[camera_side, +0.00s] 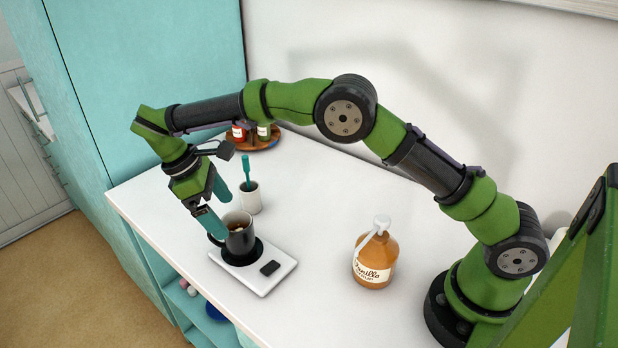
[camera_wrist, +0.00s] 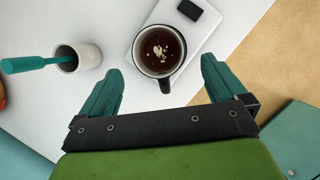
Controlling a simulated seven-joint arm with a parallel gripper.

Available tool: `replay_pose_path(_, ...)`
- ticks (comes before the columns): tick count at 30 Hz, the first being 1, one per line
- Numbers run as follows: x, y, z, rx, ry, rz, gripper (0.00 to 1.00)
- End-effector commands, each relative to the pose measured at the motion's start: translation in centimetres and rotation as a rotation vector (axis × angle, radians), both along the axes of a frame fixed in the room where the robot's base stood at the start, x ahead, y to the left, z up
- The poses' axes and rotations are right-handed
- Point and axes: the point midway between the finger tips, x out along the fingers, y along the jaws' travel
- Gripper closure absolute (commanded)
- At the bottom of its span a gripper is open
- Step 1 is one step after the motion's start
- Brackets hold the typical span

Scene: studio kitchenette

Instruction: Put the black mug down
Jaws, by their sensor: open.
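The black mug (camera_side: 239,238) stands upright on the black round plate of a white scale (camera_side: 277,274). In the wrist view the mug (camera_wrist: 146,64) has a pale rim and holds dark liquid with light bits floating on it. Its handle points toward my gripper (camera_wrist: 160,84). In the side view my gripper (camera_side: 217,207) is above and to the left of the mug, tilted down toward it. Its teal fingers are apart with nothing held between them. The far finger partly overlaps the mug's surroundings in the side view, so I cannot tell the exact gap there.
A white cup (camera_side: 249,199) with a teal utensil stands just behind the mug. A brown vanilla bottle (camera_side: 375,262) stands to the right of the scale. A round wooden tray (camera_side: 262,142) with jars sits at the back. The counter's front edge is close to the scale.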

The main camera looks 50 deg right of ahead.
Motion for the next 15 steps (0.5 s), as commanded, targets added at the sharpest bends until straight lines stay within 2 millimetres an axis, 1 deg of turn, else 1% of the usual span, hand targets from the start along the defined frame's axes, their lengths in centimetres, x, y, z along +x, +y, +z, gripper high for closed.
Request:
replay_pose_path(3, 0.6, 0.6, 1.8, 0.001, -0.004, 0.000, 0.02)
replay_pose_path(11, 1.1, 1.1, 3.6, -0.001, 0.000, 0.000, 0.02)
replay_pose_path(14, 1.1, 0.8, 4.5, 0.003, -0.009, -0.008, 0.02)
replay_pose_path(15, 1.0, 0.4, 5.1, 0.007, -0.020, -0.015, 0.02)
